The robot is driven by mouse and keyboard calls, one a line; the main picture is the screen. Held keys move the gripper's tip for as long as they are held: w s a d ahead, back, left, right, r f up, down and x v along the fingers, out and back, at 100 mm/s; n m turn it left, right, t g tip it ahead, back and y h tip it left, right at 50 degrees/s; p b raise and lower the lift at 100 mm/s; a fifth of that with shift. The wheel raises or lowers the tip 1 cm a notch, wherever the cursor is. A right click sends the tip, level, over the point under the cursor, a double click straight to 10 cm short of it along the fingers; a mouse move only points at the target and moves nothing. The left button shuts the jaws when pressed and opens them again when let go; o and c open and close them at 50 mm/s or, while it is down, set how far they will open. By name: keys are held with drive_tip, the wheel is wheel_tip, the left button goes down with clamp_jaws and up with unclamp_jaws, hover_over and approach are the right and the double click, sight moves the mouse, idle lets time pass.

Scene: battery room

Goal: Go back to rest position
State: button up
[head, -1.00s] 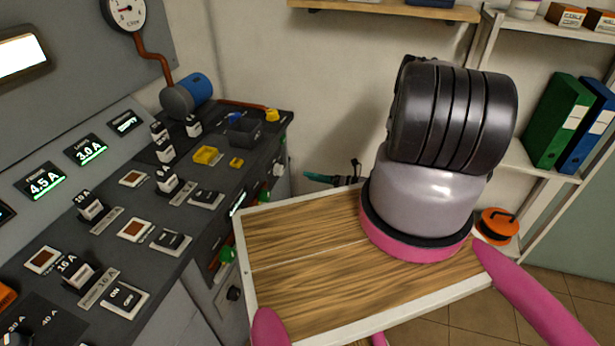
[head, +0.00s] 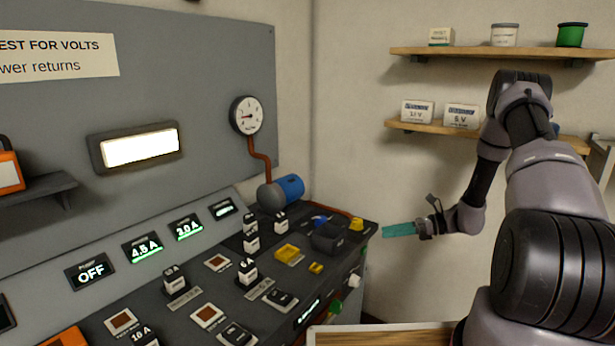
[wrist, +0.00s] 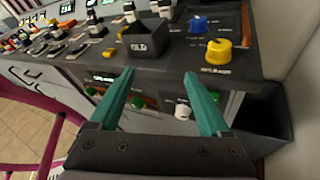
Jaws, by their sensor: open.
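My gripper (head: 399,229) has teal fingers and is at the end of my arm, to the right of the control console (head: 190,300) in the head view. The fingers point left toward the console's right end. In the wrist view my gripper (wrist: 163,88) shows two teal fingers spread apart, with nothing between them. Beyond the fingertips are the console's front edge, a dark box (wrist: 149,40), a yellow knob (wrist: 218,52) and a blue knob (wrist: 198,24). A gap shows between my gripper and the console in the head view.
Two wall shelves (head: 500,55) with small boxes and tins are behind my arm. A pressure gauge (head: 247,115) and a blue-ended cylinder (head: 290,188) stand at the console's back. A dark bin (wrist: 262,115) is at the right in the wrist view.

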drive_tip(key=s+a+r+n+g+h, duration=0.15)
drive_tip(key=s+r+n+h, duration=0.35)
drive_tip(key=r, duration=0.8)
drive_tip(key=s+a+r+n+g+h, duration=0.15)
drive_tip(key=s+r+n, duration=0.35)
drive_tip(key=r, duration=0.8)
drive_tip(key=s+d+r+n+t+h, duration=0.1)
drive_tip(key=s+r+n+t+h, duration=0.5)
drive_tip(key=s+r, duration=0.8)
drive_tip(key=s+n+t, duration=0.1)
drive_tip(key=s+n, duration=0.2)
drive_tip(key=shift+s+d+r+n+t, duration=0.15)
drive_tip(key=shift+s+r+n+t, duration=0.15)
